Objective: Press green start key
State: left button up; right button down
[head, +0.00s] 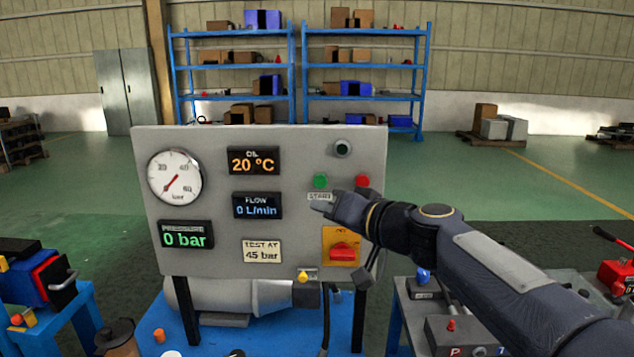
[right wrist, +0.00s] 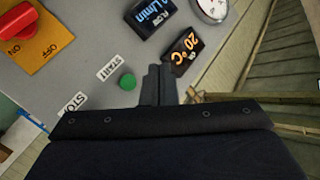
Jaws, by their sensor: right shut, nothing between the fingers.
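The green start key (head: 320,181) is a round button on the grey control panel (head: 215,142), just above a START label (head: 320,197). My right gripper (head: 318,206) is shut and empty in front of the panel, its tip a little below the key and by the label in the head view. In the right wrist view the green key (right wrist: 127,82) lies just left of the shut fingers (right wrist: 158,72). The gap between the fingertips and the panel is hard to judge. My left gripper is not in view.
A red button (head: 362,181) sits right of the green key, and a red rotary switch (head: 342,251) on a yellow plate is below. A gauge and displays fill the panel's left. A bench (head: 450,335) stands at right. Blue shelves (head: 296,80) are far behind.

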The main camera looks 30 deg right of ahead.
aim_at(320, 181)
jog(key=shift+w+d+p, duration=0.55)
jog(key=shift+w+d, duration=0.2)
jog(key=shift+w, duration=0.5)
jog(key=shift+w+d+p, duration=0.55)
jog(key=shift+w+d, duration=0.25)
jog(key=shift+w, duration=0.4)
jog(key=shift+w+d+p, duration=0.55)
jog(key=shift+w+d, duration=0.2)
jog(key=shift+w, duration=0.5)
jog(key=shift+w+d, duration=0.15)
jog(key=shift+w, duration=0.25)
